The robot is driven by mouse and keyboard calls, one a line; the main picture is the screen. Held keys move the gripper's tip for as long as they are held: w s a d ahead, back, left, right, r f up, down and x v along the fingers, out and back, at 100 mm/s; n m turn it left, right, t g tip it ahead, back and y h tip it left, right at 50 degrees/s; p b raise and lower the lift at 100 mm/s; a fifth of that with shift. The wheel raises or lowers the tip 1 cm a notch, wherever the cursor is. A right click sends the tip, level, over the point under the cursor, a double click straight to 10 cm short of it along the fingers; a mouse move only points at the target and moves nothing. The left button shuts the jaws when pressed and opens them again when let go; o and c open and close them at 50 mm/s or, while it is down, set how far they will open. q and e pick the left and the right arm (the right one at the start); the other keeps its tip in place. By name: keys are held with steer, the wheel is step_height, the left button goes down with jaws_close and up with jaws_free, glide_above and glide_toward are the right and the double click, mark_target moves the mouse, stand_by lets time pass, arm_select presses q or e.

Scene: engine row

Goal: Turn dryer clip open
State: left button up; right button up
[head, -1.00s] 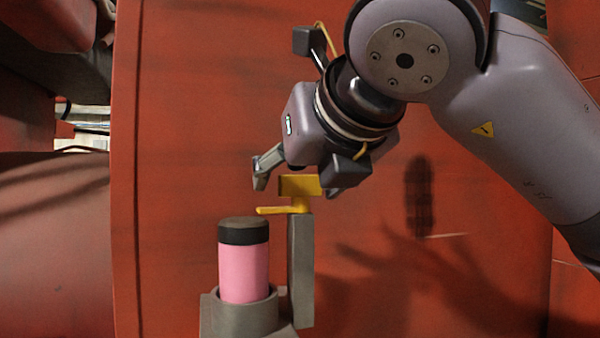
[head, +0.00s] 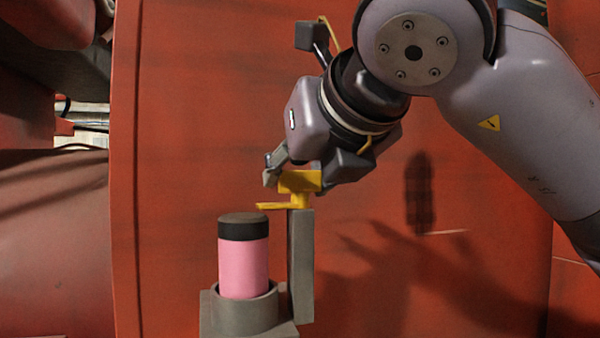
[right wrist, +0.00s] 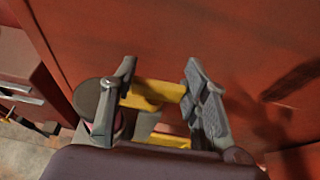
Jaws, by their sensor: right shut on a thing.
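The yellow dryer clip (head: 300,182) sits on top of an upright grey post, with a thin yellow arm reaching left over a pink cylinder. My right gripper (head: 292,178) comes down from the upper right and is shut on the clip's upper block. In the right wrist view the yellow clip (right wrist: 158,90) spans between the two fingers of my right gripper (right wrist: 160,95). The pink cylinder with a black cap (head: 243,260) stands upright in a grey holder below and left of the clip. My left gripper is not in view.
The grey post (head: 301,265) rises beside the grey holder (head: 240,318). A large red panel (head: 200,120) stands close behind them. Room to the left of the clip, above the capped cylinder, is clear.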

steer(key=shift+d+f+n+y+b, duration=0.1)
steer(key=shift+n+y+b, duration=0.5)
steer(key=shift+n+y, duration=0.25)
steer(key=shift+n+g+y+b, duration=0.3)
steer(key=shift+n+g+y, duration=0.45)
steer(key=shift+y, duration=0.1)
steer(key=n+g+y, duration=0.2)
steer(key=shift+n, duration=0.3)
steer(key=n+g+y+p, duration=0.2)
steer(key=g, duration=0.1)
steer(key=shift+w+r+n, duration=0.1)
steer(key=shift+r+n, duration=0.2)
steer(key=shift+n, duration=0.1)
steer(key=n+g+y+p, duration=0.1)
steer(key=n+g+p, duration=0.3)
steer(key=g, duration=0.1)
steer(key=shift+r+n+y+p, duration=0.1)
steer(key=shift+n+y+p, duration=0.2)
steer(key=shift+y, duration=0.1)
steer(key=n+g+p, duration=0.1)
steer(key=n+g, duration=0.1)
steer(key=shift+g, duration=0.35)
steer(key=shift+f+n+g+h, duration=0.2)
steer(key=shift+n+g+h, duration=0.1)
steer(key=shift+n+g, duration=0.9)
